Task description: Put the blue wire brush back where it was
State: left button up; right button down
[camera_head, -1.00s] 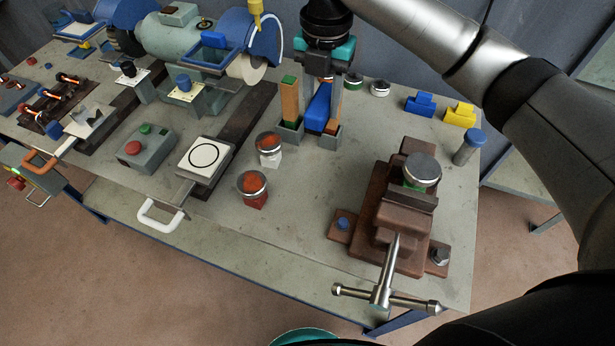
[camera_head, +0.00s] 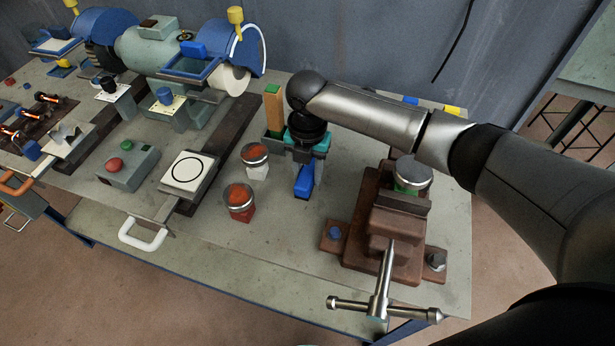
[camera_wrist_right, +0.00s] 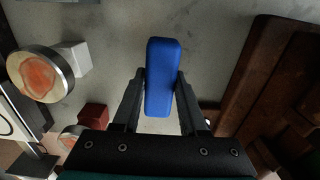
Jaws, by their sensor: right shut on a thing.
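My right gripper (camera_head: 306,184) is shut on the blue wire brush (camera_head: 304,181), which hangs between its fingers to the right of the two round red-topped pieces. In the right wrist view the blue block of the brush (camera_wrist_right: 162,78) sits between the two dark fingers (camera_wrist_right: 160,90) with the bench behind it. Its bristles cannot be made out. The bench spot behind my gripper is hidden by the arm. My left gripper is not in view.
A brown vise (camera_head: 385,235) with a steel handle stands to the right. Two round red-topped pieces (camera_head: 255,155) (camera_head: 239,198) stand left of the gripper. A bench grinder (camera_head: 155,45) is at the back left. Bare bench (camera_head: 285,230) lies in front of the gripper.

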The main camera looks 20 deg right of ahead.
aim_at(308, 172)
jog(key=shift+f, duration=0.75)
jog(key=shift+f, duration=0.1)
jog(key=shift+c, duration=2.2)
grip_release()
notch_tip(308, 172, up, 12)
jog(key=shift+r+p, duration=0.15)
jog(key=shift+p, duration=0.75)
jog(key=shift+s, duration=0.1)
